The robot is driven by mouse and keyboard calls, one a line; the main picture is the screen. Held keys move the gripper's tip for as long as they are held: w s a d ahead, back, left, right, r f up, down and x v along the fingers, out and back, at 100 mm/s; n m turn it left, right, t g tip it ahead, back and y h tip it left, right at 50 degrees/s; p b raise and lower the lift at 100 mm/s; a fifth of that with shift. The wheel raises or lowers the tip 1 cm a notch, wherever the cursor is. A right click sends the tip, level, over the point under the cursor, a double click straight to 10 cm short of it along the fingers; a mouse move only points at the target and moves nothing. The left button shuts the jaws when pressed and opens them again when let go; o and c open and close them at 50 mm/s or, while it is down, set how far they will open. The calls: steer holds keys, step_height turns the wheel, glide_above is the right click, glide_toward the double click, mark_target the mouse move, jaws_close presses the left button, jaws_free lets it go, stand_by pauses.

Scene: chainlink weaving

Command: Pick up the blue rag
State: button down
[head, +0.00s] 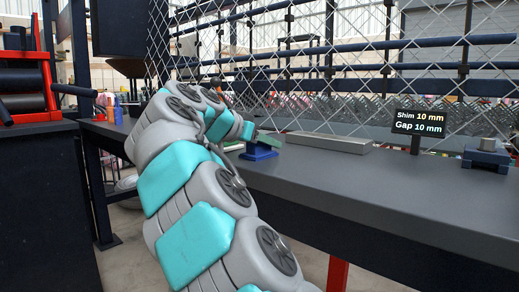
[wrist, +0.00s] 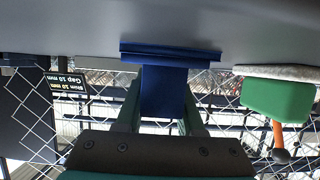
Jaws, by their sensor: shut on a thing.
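The blue rag (head: 260,152) is at the end of my arm, low over the grey bench top. In the wrist view, which is upside down, the rag (wrist: 163,92) lies between the two green fingers of my gripper (wrist: 162,100). Its wider folded edge reaches the grey bench surface in that picture. My gripper is shut on the rag. I cannot tell whether the rag still touches the bench. In the head view, my arm hides part of the bench behind it, and the gripper (head: 262,140) shows only small.
The grey bench (head: 400,190) is mostly clear at the front. A flat metal bar (head: 328,142), a gap sign (head: 418,119) and a small blue block fixture (head: 487,155) stand along it. Chain-link mesh (head: 340,60) rises behind.

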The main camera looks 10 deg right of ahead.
steer(key=shift+r, duration=0.25)
